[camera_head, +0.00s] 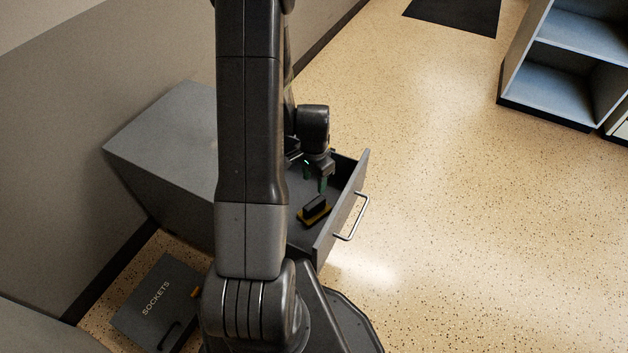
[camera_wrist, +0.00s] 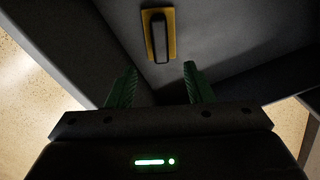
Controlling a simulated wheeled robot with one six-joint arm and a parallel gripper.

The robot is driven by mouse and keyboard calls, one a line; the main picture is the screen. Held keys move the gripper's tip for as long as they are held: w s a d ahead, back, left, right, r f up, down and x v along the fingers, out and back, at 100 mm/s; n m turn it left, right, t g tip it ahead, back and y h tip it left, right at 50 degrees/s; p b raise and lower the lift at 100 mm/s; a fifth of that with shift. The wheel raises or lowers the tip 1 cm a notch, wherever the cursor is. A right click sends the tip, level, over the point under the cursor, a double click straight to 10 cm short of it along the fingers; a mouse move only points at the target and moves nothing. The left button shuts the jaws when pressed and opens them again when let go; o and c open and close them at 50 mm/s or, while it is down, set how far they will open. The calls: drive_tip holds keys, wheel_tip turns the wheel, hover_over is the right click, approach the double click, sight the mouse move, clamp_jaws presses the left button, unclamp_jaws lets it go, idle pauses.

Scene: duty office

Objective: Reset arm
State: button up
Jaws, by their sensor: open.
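My gripper (camera_head: 315,179) is over the open drawer (camera_head: 342,220) of a grey cabinet (camera_head: 180,140), with its fingers pointing down. In the wrist view my gripper (camera_wrist: 160,88) has its two green fingers spread apart with nothing between them. A yellow object with a black raised handle (camera_head: 314,209) lies on the drawer floor below and in front of the fingers. It also shows in the wrist view as a yellow plate with a dark bar (camera_wrist: 158,36), apart from the fingertips. My upright arm hides part of the cabinet and drawer.
A dark case marked SOCKETS (camera_head: 158,300) lies on the floor at the lower left. A grey open shelf (camera_head: 566,80) stands at the upper right. A black mat (camera_head: 455,14) lies at the top. The speckled floor right of the drawer is clear.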

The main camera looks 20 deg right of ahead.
sight(314, 204)
wheel_tip(314, 204, down, 13)
drive_tip(key=b, duration=0.3)
drive_tip(key=shift+b, duration=0.3)
wheel_tip(314, 204, up, 2)
drive_tip(key=shift+r+p, duration=0.2)
drive_tip(key=shift+p, duration=0.35)
drive_tip(key=shift+r, duration=0.45)
drive_tip(key=shift+f, duration=0.1)
